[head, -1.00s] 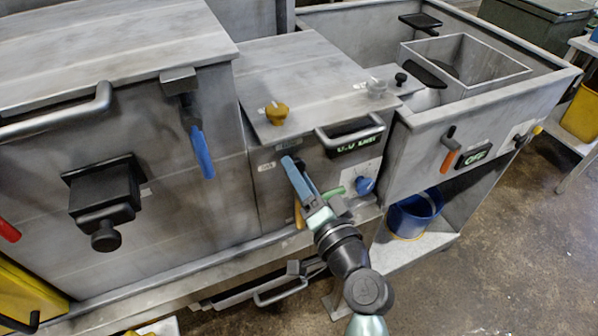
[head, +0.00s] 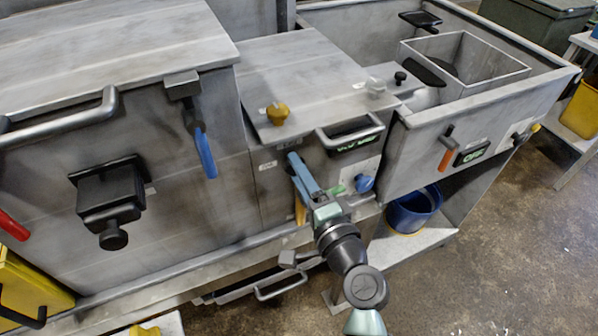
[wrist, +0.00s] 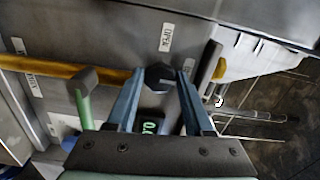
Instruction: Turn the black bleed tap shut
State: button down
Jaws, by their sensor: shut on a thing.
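The black bleed tap (wrist: 160,77) shows in the wrist view as a dark faceted knob on the grey front panel. My gripper (wrist: 159,80) has its two blue fingers on either side of the tap, shut on it. A white label reading OPEN (wrist: 166,37) sits close by on the panel. In the head view my gripper (head: 293,160) reaches the front of the middle unit, and its fingers and the arm hide the tap there.
A yellow bar (wrist: 65,70) and a green handle (wrist: 83,105) lie close beside the fingers in the wrist view. The blue knob (head: 364,183), a lit display (head: 357,144) and the lid handle (head: 350,131) are to the right of my gripper in the head view.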

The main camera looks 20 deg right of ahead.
jog(key=shift+c, duration=1.4)
grip_release()
jog(key=s+b, duration=0.2)
jog(key=s, duration=1.1)
jog(key=shift+d+b, duration=0.25)
jog(key=shift+b, duration=0.1)
